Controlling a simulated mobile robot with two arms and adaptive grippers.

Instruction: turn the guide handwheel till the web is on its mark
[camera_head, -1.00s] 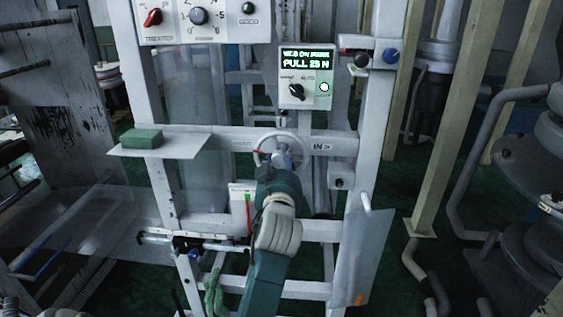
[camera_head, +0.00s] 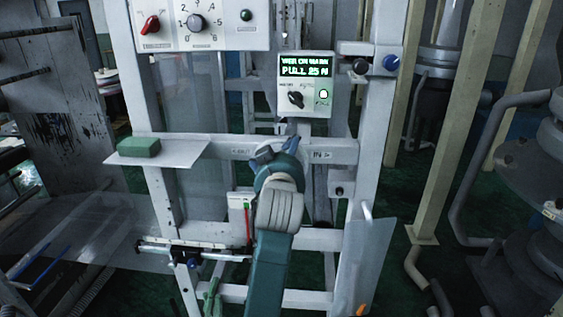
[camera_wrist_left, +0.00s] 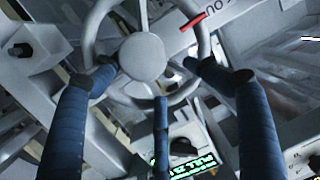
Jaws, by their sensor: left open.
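In the head view my left gripper (camera_head: 278,150) covers most of the wheel. A green lamp (camera_head: 323,96) is lit beside the mode knob (camera_head: 296,99). My right gripper is out of view.
A green block (camera_head: 139,147) lies on a shelf (camera_head: 184,152) at the left. A control box (camera_head: 203,25) with a red knob is above. A clear panel (camera_head: 365,262) hangs at the lower right of the frame. Pipes and a beige post (camera_head: 445,150) stand at the right.

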